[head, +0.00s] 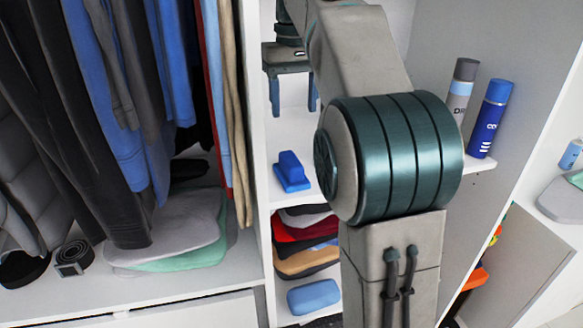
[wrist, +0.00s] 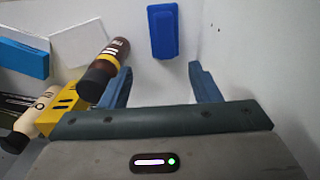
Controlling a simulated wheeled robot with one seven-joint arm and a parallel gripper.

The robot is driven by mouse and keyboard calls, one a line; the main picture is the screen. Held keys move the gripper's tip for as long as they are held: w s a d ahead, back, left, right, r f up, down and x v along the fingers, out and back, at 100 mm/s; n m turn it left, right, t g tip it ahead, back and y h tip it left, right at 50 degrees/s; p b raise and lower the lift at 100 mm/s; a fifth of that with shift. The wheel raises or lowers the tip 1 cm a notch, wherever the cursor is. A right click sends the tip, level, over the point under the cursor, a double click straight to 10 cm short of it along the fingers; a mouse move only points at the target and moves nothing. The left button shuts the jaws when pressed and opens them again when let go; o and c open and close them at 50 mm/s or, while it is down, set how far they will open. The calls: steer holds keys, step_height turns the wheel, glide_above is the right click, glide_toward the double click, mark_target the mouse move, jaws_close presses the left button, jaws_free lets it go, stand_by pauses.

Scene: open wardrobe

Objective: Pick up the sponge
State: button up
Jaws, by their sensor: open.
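A blue block with a raised part, seemingly the sponge (head: 291,172), lies on a white middle shelf in the head view. In the wrist view what looks like the same blue sponge (wrist: 163,32) lies on a white surface, beyond my fingertips and roughly in line with the gap between them. My gripper (head: 293,108) is above the sponge in the head view, with its blue fingers apart. In the wrist view my gripper (wrist: 160,70) is open, with nothing between its fingers. My arm hides part of the shelf to the sponge's right.
Folded clothes (head: 302,244) and a rounded blue block (head: 314,297) are below. Spray cans (head: 489,118) stand right of my arm. Hanging clothes (head: 120,100) fill the left. In the wrist view, a brown bottle (wrist: 103,67) and yellow box (wrist: 66,100) are near the left finger.

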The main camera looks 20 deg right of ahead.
mark_target(291, 159)
step_height(291, 159, down, 8)
steer(key=shift+s+b, duration=0.1)
steer(key=shift+b, duration=0.45)
steer(key=f, duration=0.4)
steer(key=shift+s+a, duration=0.2)
steer(key=shift+a, duration=0.2)
steer(key=shift+f, duration=0.65)
steer(key=c, duration=0.6)
